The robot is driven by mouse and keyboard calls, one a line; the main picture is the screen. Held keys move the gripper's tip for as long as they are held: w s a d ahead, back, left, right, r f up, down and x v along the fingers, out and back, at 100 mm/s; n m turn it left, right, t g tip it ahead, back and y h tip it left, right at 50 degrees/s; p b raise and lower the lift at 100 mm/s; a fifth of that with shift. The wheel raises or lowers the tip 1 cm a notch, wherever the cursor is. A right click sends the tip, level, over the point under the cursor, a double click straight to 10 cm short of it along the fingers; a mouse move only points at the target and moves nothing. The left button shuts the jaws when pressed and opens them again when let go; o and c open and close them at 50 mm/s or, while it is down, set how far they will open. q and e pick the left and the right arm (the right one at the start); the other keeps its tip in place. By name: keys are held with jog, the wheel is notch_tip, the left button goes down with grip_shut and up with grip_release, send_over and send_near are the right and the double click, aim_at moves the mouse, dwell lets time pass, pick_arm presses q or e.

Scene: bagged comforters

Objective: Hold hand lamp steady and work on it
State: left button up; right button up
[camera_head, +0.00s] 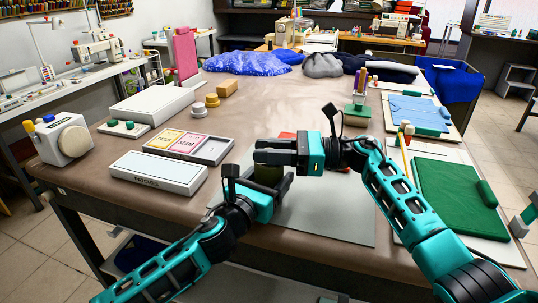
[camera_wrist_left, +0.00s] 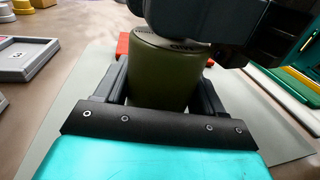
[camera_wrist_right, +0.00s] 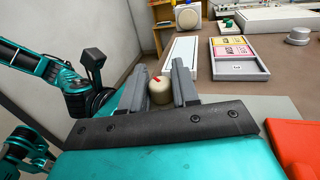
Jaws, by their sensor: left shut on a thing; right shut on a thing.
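The hand lamp's olive-green cylindrical body (camera_wrist_left: 168,75) stands upright over a grey mat (camera_head: 335,215). In the head view only a little of the body (camera_head: 267,175) shows. My left gripper (camera_wrist_left: 162,85) is shut on it, one finger on each side. My right gripper (camera_head: 268,150) is directly above, its fingers pointing left across the top. In the right wrist view, my right gripper (camera_wrist_right: 160,88) is shut on a round cream part (camera_wrist_right: 160,92) with a red mark, seemingly the lamp's top.
A red-orange object (camera_wrist_right: 292,145) lies on the mat close by, partly hidden. A white box (camera_head: 158,172) and a grey card tray (camera_head: 212,150) are to the left. A green cutting board (camera_head: 455,200) is to the right. The mat's front is clear.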

jog(key=shift+f+g, duration=0.1)
jog(key=shift+g, duration=0.2)
jog(key=o, duration=1.4)
jog(key=shift+d, duration=0.1)
jog(key=shift+s+d, duration=0.1)
jog(key=shift+d, duration=2.75)
jog(key=shift+c, duration=0.2)
